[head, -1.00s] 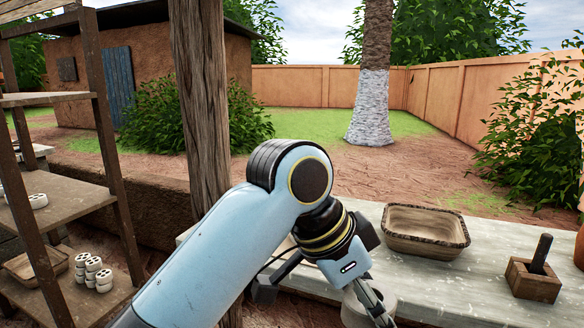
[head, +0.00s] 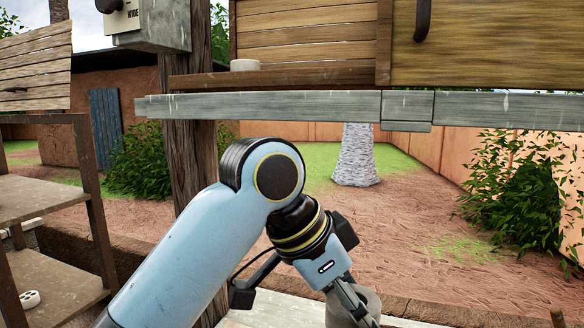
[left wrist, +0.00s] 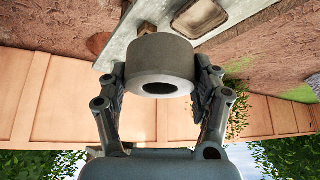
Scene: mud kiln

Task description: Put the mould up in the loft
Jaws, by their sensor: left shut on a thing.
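The mould (left wrist: 160,58) is a grey, thick-walled round piece with a hole in its end. My left gripper (head: 352,298) is shut on it, with the fingers on its two sides, as the left wrist view shows. In the head view the mould (head: 371,308) is partly hidden behind the fingers at the bottom edge. The loft (head: 300,77) is a wooden structure across the top, well above the gripper, with a slatted back and a brown floor board. A plank panel with a dark handle (head: 480,45) covers its right part. My right gripper is out of view.
A grey beam (head: 270,107) runs under the loft. A pale round piece (head: 245,65) sits on the loft's floor. A box marked WIDE (head: 128,18) and a wooden post (head: 178,150) stand left. A shelf rack (head: 92,190) is at far left.

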